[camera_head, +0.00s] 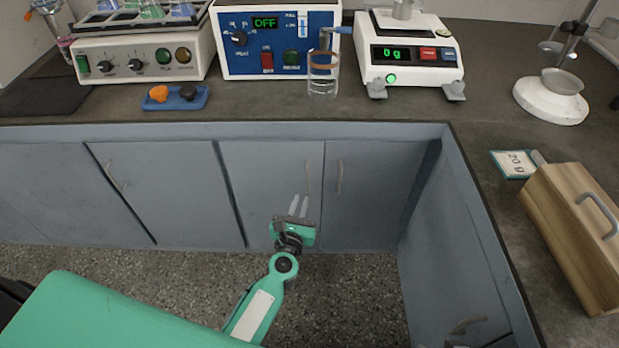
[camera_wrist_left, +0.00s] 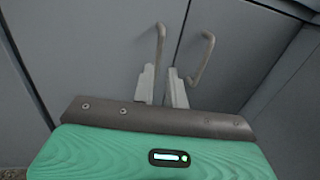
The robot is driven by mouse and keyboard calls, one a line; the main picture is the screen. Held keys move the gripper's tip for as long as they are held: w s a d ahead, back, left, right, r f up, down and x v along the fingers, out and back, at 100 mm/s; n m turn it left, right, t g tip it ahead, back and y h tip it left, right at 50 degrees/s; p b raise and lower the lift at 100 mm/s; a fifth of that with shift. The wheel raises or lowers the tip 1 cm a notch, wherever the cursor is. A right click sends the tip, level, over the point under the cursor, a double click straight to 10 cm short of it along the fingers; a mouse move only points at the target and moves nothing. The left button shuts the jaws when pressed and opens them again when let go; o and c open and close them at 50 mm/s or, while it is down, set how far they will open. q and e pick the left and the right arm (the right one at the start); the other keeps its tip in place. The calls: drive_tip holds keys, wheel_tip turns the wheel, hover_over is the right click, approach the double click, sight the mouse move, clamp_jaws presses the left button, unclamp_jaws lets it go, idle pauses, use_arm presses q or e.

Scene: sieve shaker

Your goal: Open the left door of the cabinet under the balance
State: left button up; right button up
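The balance (camera_head: 412,55), reading 0 g, stands on the counter at the upper right. Below it is a grey cabinet with a left door (camera_head: 262,165) and a right door (camera_head: 375,185), both shut. The left door's bar handle (camera_head: 308,174) is upright near the seam; it also shows in the left wrist view (camera_wrist_left: 160,45). The right door's handle (camera_head: 340,176) is beside it, also in the wrist view (camera_wrist_left: 207,58). My left gripper (camera_head: 299,205) is open, fingers slightly apart, pointing at the left handle's lower end. Whether they touch cannot be told. My right gripper is out of view.
More shut cabinet doors (camera_head: 165,185) lie to the left, and a side cabinet (camera_head: 455,240) closes off the right. A wooden box (camera_head: 565,225) sits on the right counter. The speckled floor (camera_head: 345,300) before the doors is clear except for my arm.

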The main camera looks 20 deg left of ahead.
sight(307, 179)
use_arm(q)
drive_tip(key=w, duration=0.8)
drive_tip(key=shift+w+a, duration=0.35)
drive_tip(key=shift+a, duration=0.05)
drive_tip(key=shift+w, duration=0.7)
clamp_jaws()
drive_tip(key=shift+f, duration=0.1)
